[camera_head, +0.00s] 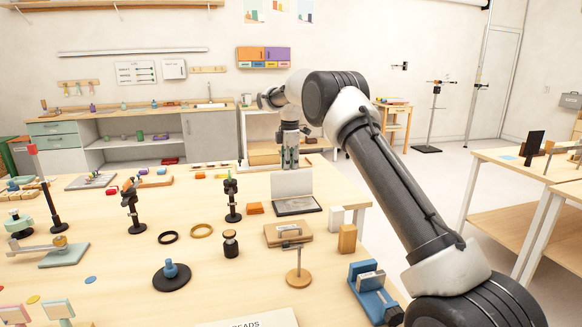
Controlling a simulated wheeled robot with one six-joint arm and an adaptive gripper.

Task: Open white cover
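A small hinged case on the table has a white cover (292,184) and a dark flat base (297,206). The cover stands raised at the back of the base, roughly upright. My gripper (290,165) points down just behind and above the cover's top edge. It appears apart from the cover, though depth is hard to judge. The fingers are small in view, and I cannot tell whether they are open or shut. No held object is visible.
Another table (540,180) stands at right, across open floor.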

